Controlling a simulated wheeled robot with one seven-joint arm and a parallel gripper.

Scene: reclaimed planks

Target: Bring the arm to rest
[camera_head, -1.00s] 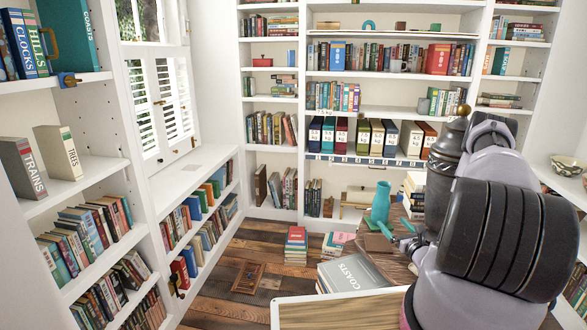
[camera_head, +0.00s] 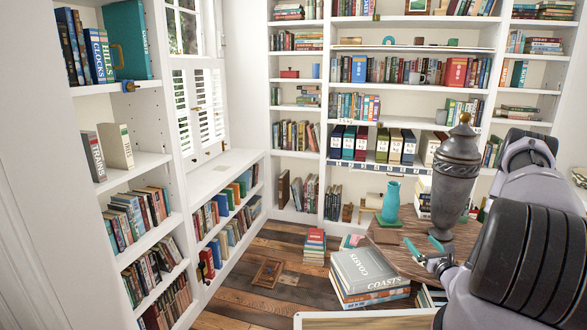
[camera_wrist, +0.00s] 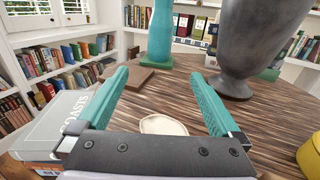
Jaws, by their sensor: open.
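My gripper (camera_head: 430,252) is at the near left edge of the round wooden table in the head view, with my arm reaching in from the right. In the wrist view my gripper (camera_wrist: 160,95) has its two teal fingers wide apart with nothing between them. Beyond the fingers stand a teal vase (camera_wrist: 161,35) and a large grey urn (camera_wrist: 240,45) on the table. The vase (camera_head: 391,202) and the lidded urn (camera_head: 453,185) also show in the head view. A pale rounded item (camera_wrist: 163,125) lies below and between the fingers.
The wooden table (camera_head: 400,235) is under and beyond my gripper. A stack of books topped by a grey COASTS book (camera_head: 365,270) is at its left. A smaller book stack (camera_head: 315,243) and a wooden frame (camera_head: 268,272) lie on the floor. Bookshelves (camera_head: 300,164) line the walls.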

